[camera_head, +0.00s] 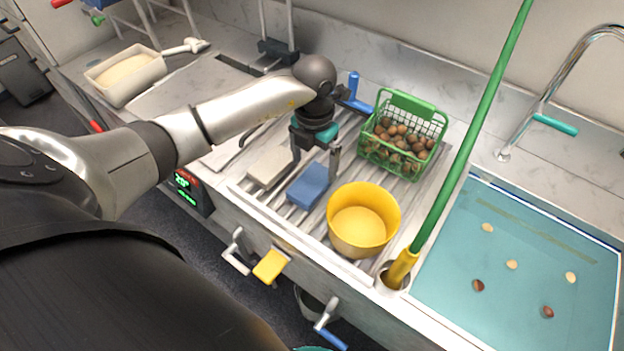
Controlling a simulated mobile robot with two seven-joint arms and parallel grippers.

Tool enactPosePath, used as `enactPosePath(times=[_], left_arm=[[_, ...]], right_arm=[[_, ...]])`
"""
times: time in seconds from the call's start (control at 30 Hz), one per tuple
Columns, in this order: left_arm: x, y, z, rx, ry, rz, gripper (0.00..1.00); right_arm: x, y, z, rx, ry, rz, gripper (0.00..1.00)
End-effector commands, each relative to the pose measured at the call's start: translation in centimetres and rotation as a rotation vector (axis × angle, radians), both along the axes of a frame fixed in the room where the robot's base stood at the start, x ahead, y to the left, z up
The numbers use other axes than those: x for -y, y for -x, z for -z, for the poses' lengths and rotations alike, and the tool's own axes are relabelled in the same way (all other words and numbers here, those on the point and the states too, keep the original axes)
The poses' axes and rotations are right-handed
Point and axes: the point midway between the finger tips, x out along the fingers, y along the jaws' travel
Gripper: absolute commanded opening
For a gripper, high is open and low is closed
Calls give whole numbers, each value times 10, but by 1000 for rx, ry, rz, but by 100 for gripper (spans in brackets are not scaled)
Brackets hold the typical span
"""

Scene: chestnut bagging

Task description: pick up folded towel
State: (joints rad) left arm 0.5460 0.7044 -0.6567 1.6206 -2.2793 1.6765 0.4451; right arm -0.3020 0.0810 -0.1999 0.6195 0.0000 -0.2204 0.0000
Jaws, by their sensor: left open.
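Two small soft-looking blocks lie side by side on the ribbed drainboard: a beige one (270,166) and a blue one (309,186). Either could be the folded towel; I cannot tell which from their surfaces. My left gripper (316,162) is open, pointing down, with its fingers apart near the back of the blue block. Nothing shows between its fingers. I cannot tell its exact height above the block. My right gripper is not in view.
A yellow bowl (363,213) stands close right of the blue block. Behind it is a green basket (407,139) of chestnuts. A green pole (470,130) rises from a holder at the front. A water-filled basin (520,290) lies right; a pale tray (126,77) sits far left.

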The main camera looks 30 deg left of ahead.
Motion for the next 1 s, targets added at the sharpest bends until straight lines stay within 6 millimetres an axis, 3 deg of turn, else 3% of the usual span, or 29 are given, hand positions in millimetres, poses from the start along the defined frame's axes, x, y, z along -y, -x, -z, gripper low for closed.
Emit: enactPosePath(times=[0.23, 0.57, 1.0], left_arm=[[2, 4, 38, -3, 1, -1, 100], [2, 3, 44, 0, 0, 0, 100], [2, 3, 44, 0, 0, 0, 50]], right_arm=[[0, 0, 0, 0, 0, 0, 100], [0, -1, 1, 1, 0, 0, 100], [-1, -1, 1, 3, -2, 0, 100]])
